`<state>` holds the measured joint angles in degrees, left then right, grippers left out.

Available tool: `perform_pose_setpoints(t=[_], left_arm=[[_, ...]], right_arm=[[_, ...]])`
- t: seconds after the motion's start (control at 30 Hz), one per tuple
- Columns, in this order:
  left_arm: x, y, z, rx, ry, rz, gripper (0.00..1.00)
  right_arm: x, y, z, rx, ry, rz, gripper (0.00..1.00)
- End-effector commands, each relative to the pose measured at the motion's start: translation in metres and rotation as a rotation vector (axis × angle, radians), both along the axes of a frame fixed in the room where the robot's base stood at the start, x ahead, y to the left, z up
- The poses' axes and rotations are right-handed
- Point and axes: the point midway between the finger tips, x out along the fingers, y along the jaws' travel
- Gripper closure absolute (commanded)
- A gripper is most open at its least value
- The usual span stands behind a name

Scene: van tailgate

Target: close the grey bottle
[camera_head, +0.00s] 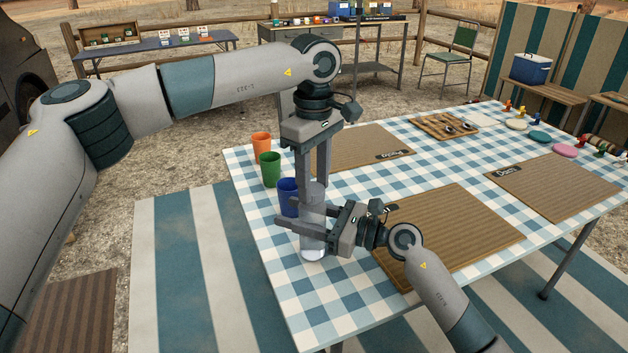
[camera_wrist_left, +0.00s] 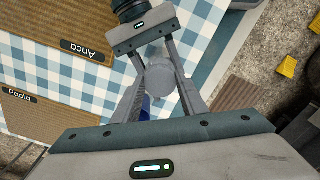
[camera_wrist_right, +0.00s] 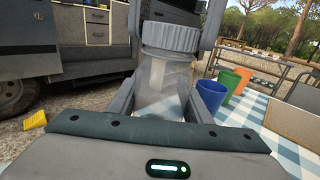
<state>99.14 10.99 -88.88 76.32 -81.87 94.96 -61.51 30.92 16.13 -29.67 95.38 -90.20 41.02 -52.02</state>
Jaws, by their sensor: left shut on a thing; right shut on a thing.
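The grey bottle (camera_head: 312,252) is see-through and stands upright near the table's front left edge. My right gripper (camera_head: 296,218) is shut around its body from the side; the clear body (camera_wrist_right: 163,88) shows between its fingers in the right wrist view. A ribbed grey cap (camera_wrist_right: 171,37) sits at the bottle's top. My left gripper (camera_head: 313,184) points straight down and is shut on this cap. The left wrist view shows the round cap top (camera_wrist_left: 160,81) between the left fingers. I cannot tell how tightly the cap sits.
Blue (camera_head: 288,197), green (camera_head: 270,168) and orange (camera_head: 261,145) cups stand in a row just behind and left of the bottle. A brown placemat (camera_head: 455,225) lies to the right. The checked cloth (camera_head: 345,295) in front is clear.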

Motion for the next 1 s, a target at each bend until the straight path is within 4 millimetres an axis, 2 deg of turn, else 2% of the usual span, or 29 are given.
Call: perform_pose_setpoints(t=[1.0], left_arm=[[-0.0001, 0.0052, 0.0001, -0.003, -0.002, -1.556, 0.82]], right_arm=[[-0.0001, -0.0004, -0.0014, -0.001, 0.002, 0.000, 1.00]])
